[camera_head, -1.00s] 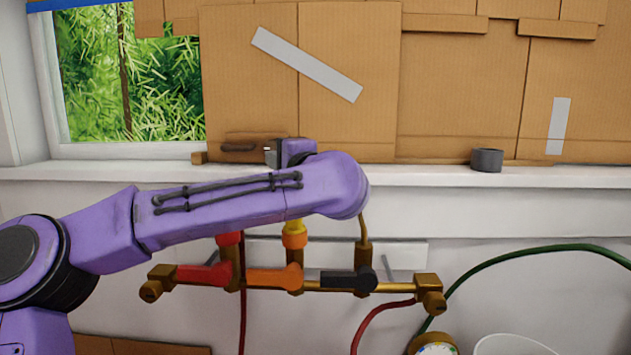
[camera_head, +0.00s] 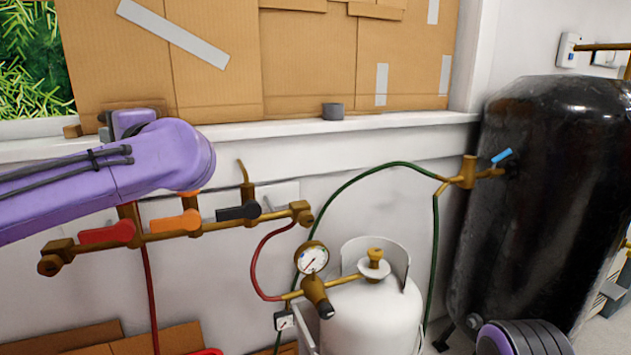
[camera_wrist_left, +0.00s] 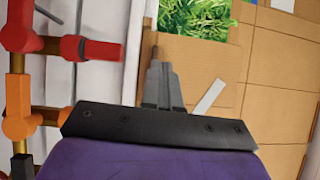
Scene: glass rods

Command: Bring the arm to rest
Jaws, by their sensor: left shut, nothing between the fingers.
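My left arm (camera_head: 100,180) is purple and reaches in from the left, in front of the wall and the window sill. It hides most of its own gripper in the head view. In the left wrist view my left gripper (camera_wrist_left: 157,60) shows as narrow grey fingers closed together, with nothing between them. The fingers point toward the cardboard and the window. My right gripper is not in view. A purple and black rounded part at the lower right edge looks like my other arm.
A brass manifold (camera_head: 160,236) with red, orange and black valve handles lies just below the left arm. A white gas cylinder (camera_head: 370,320) with a gauge (camera_head: 312,259) and a large black tank (camera_head: 540,200) stand to the right. A dark tape roll (camera_head: 333,111) sits on the sill.

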